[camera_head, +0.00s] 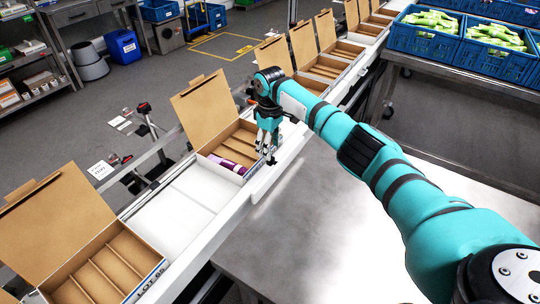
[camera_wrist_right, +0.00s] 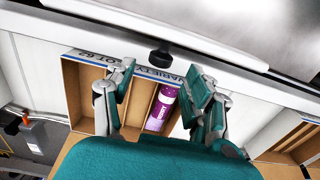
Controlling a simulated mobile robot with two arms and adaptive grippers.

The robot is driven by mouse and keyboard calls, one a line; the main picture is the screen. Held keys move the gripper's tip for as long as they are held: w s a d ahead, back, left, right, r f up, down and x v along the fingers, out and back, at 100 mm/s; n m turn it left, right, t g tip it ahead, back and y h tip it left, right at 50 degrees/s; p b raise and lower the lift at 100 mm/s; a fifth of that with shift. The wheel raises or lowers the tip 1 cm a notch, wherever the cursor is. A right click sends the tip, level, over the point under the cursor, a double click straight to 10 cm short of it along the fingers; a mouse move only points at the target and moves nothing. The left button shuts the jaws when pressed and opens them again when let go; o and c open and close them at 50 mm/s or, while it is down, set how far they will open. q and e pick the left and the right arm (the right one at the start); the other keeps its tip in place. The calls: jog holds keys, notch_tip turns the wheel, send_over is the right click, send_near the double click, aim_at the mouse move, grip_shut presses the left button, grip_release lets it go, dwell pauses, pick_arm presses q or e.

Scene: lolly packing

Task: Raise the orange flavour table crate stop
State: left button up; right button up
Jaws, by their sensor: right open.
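My right gripper (camera_head: 268,148) points down over the front edge of an open cardboard box (camera_head: 242,134) on the white conveyor. Its fingers are spread and empty; they also show apart in the right wrist view (camera_wrist_right: 160,95). A purple lolly pack (camera_wrist_right: 161,108) lies in one of the box's compartments, between the fingers in that view. The pack also shows in the head view (camera_head: 228,164). A dark knob (camera_wrist_right: 160,53) sits on the rail beyond the box's printed edge. I cannot pick out an orange flavour crate stop. My left gripper is not in view.
Blue crates (camera_head: 424,38) of green packs stand on a steel table at top right. An empty divided box (camera_head: 150,256) is at lower left, and several open boxes line the conveyor beyond. A bare steel surface (camera_head: 322,222) lies right of the conveyor.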

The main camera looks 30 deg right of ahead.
notch_tip(320, 180, up, 7)
dwell(0.3)
jog(key=shift+f, duration=0.15)
